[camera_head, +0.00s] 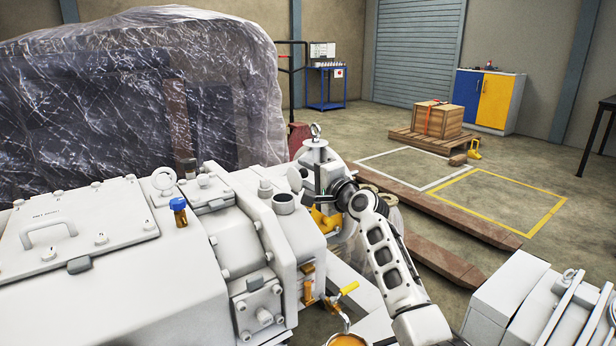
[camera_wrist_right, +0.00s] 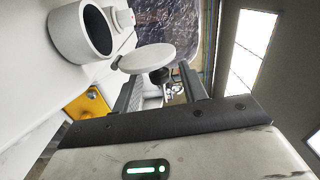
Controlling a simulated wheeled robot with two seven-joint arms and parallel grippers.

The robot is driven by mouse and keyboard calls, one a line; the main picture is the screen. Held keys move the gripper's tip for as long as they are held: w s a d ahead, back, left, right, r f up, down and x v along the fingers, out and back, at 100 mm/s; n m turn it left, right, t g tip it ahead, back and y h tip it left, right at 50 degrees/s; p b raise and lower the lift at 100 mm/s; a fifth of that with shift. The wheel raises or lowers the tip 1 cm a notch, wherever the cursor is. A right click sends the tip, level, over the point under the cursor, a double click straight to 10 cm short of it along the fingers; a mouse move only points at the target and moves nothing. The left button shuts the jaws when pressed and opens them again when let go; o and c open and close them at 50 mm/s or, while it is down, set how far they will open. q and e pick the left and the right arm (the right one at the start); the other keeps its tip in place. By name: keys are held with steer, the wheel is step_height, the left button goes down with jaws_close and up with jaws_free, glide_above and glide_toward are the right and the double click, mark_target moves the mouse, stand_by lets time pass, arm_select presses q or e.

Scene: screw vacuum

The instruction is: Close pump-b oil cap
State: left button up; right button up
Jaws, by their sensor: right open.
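The white pump (camera_head: 250,235) fills the left and middle of the head view. Its short round oil filler neck (camera_head: 284,202) has an open top, and in the right wrist view the neck (camera_wrist_right: 82,30) shows a dark hollow mouth. A pale round disc, the oil cap (camera_head: 294,180), stands tilted up beside the neck, off its mouth. In the right wrist view the cap (camera_wrist_right: 147,58) shows near my fingertips. My right gripper (camera_head: 306,174) is open beside the cap; its two dark fingers (camera_wrist_right: 157,78) are apart. Whether they touch the cap is unclear. My left gripper is out of view.
An eye bolt (camera_head: 315,131) rises just behind my right gripper. A plastic-wrapped machine (camera_head: 130,90) stands behind. The floor at right (camera_head: 490,205) is mostly free.

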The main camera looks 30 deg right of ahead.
jaws_close()
